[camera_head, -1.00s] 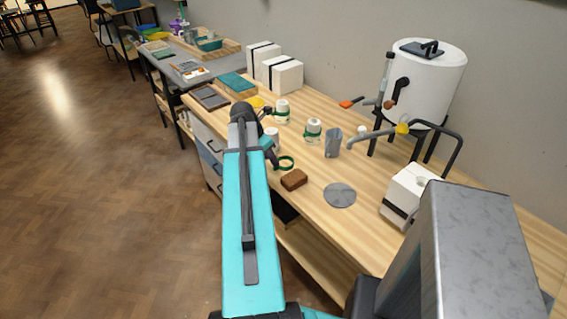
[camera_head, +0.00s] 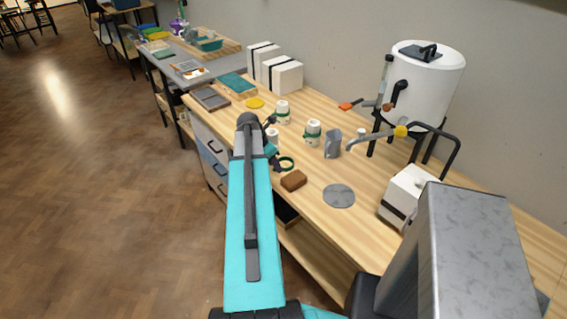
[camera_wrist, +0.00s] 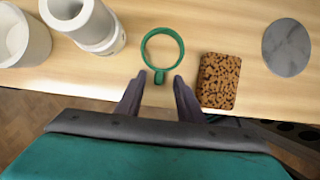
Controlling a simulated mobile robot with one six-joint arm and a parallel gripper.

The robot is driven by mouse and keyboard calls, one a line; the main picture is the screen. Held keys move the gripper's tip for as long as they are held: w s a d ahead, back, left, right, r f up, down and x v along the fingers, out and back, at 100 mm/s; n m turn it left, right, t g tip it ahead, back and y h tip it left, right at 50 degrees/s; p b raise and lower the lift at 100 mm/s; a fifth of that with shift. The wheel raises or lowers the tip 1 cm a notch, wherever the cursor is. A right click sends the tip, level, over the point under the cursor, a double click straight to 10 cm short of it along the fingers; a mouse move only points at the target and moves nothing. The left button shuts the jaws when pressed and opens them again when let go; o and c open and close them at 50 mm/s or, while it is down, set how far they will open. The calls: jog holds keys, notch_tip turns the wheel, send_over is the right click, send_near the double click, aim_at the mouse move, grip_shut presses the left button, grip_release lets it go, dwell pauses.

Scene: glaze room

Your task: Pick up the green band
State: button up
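The green band (camera_wrist: 178,37) is a ring with a small tab, lying flat on the wooden table near its front edge. It also shows in the head view (camera_head: 287,162), just right of my gripper's end. My gripper (camera_wrist: 159,80) is open in the wrist view, with its two dark fingers apart and the band's tab between and just beyond their tips. Nothing is held. In the head view my gripper (camera_head: 274,156) is partly hidden by my own arm.
A brown speckled sponge-like block (camera_wrist: 218,80) lies close to the right of the band. A grey disc (camera_wrist: 286,47) lies farther right. White cylinders (camera_wrist: 88,22) stand at the left. Jars (camera_head: 313,132), a grey pitcher (camera_head: 333,143) and a white tank (camera_head: 425,85) stand behind.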

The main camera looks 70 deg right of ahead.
jog(key=shift+s+d+f, duration=0.15)
jog(key=shift+d+f, duration=0.05)
jog(key=shift+f, duration=0.4)
grip_shut()
